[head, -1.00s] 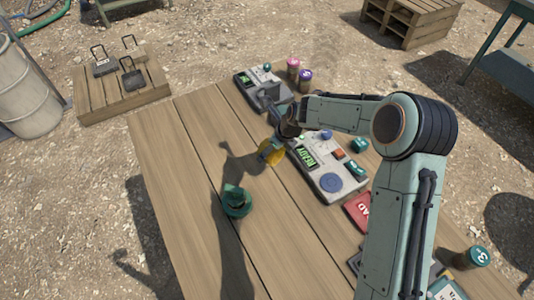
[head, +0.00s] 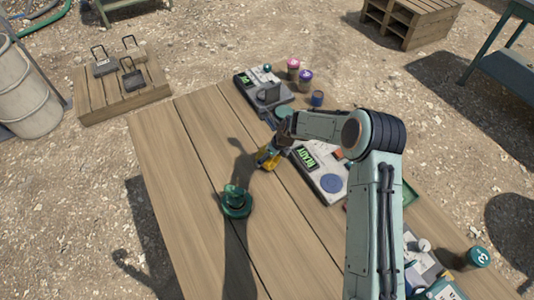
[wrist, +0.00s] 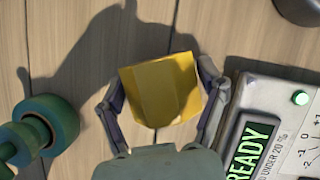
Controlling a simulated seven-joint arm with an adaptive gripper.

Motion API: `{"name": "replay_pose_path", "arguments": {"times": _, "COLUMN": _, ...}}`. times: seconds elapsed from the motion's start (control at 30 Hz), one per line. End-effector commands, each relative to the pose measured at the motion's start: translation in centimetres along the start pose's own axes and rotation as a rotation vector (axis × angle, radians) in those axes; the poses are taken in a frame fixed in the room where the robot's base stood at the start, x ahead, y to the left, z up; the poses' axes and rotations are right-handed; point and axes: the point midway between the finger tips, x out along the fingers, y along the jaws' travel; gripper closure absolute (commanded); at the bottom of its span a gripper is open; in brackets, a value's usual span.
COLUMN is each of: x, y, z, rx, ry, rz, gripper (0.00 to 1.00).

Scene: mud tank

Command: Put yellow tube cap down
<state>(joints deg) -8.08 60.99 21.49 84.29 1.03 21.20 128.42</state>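The yellow tube cap (wrist: 163,92) sits between the two fingers of my gripper (wrist: 160,105) in the wrist view. The fingers close around it from both sides. In the head view the yellow cap (head: 267,158) shows at the end of my gripper (head: 272,152), over the wooden table and just left of the READY device. I cannot tell whether the cap touches the planks; the gripper's shadow lies a little to its left.
A dark green round object (head: 236,201) stands on the table (head: 185,150) to the lower left. The READY device (head: 322,170) is close on the right. Pink-lidded (head: 293,65) and purple-lidded (head: 305,76) jars stand behind. The table's left planks are mostly clear.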

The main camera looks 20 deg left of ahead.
Motion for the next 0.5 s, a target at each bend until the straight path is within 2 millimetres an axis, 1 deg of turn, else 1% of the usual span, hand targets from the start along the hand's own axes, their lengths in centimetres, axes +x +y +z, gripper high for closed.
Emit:
{"name": "replay_pose_path", "arguments": {"times": 0.37, "x": -0.1, "y": 0.0, "z": 0.1, "rx": -0.001, "ry": 0.0, "rz": -0.001, "gripper": 0.09}}
{"name": "replay_pose_path", "arguments": {"times": 0.47, "x": -0.9, "y": -0.1, "z": 0.2, "rx": 0.0, "ry": -0.001, "rz": -0.002, "gripper": 0.09}}
{"name": "replay_pose_path", "arguments": {"times": 0.5, "x": -1.5, "y": -0.1, "z": 0.2, "rx": 0.0, "ry": -0.001, "rz": -0.002, "gripper": 0.09}}
